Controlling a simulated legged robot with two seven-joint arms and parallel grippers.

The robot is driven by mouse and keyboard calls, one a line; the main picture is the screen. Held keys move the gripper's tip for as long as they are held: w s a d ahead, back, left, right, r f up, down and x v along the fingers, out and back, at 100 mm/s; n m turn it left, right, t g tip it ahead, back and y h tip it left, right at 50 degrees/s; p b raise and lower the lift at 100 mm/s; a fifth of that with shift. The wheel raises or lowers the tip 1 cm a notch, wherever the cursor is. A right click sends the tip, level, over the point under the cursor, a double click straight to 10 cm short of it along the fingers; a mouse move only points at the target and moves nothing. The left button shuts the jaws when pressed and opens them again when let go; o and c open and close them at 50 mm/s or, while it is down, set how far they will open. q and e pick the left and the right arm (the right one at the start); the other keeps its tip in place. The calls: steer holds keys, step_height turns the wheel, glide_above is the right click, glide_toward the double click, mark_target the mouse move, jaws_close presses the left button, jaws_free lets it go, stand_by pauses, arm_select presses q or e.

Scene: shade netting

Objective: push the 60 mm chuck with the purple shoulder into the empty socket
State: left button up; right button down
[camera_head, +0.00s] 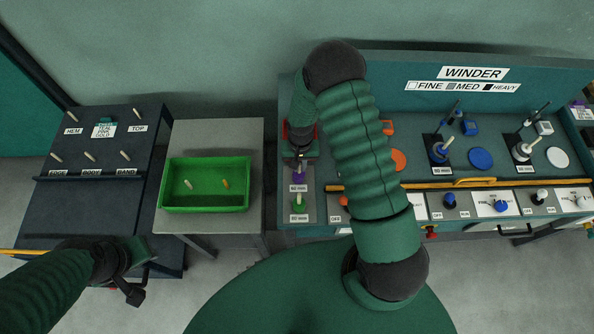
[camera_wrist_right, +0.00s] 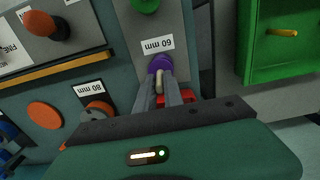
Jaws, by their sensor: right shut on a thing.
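The chuck with the purple shoulder (camera_head: 298,177) is at the left end of the winder bench, just below my right gripper (camera_head: 299,157). In the right wrist view the purple shoulder (camera_wrist_right: 160,64) shows at the fingertips, with a pale stem (camera_wrist_right: 159,82) between the fingers. My right gripper (camera_wrist_right: 163,80) is shut on this chuck, beside a 60 mm label (camera_wrist_right: 157,44). The socket under it is hidden, and I cannot tell how deep the chuck sits. My left gripper (camera_head: 132,288) hangs at the lower left, away from the bench; its fingers are unclear.
A green-topped chuck (camera_head: 299,203) stands nearby. An 80 mm label and orange parts (camera_wrist_right: 45,115) lie to one side of my gripper. A green tray (camera_head: 205,206) with two small pegs is on the grey table, left of the winder bench. A yellow rail (camera_wrist_right: 50,70) runs along the bench.

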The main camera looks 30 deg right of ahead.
steer(key=shift+s+f, duration=0.1)
steer(key=shift+s, duration=0.25)
steer(key=shift+d, duration=0.2)
steer(key=shift+r+p, duration=0.3)
steer(key=shift+p, duration=0.05)
steer(key=shift+r, duration=0.1)
steer(key=shift+r, duration=0.35)
steer(key=shift+p, duration=0.3)
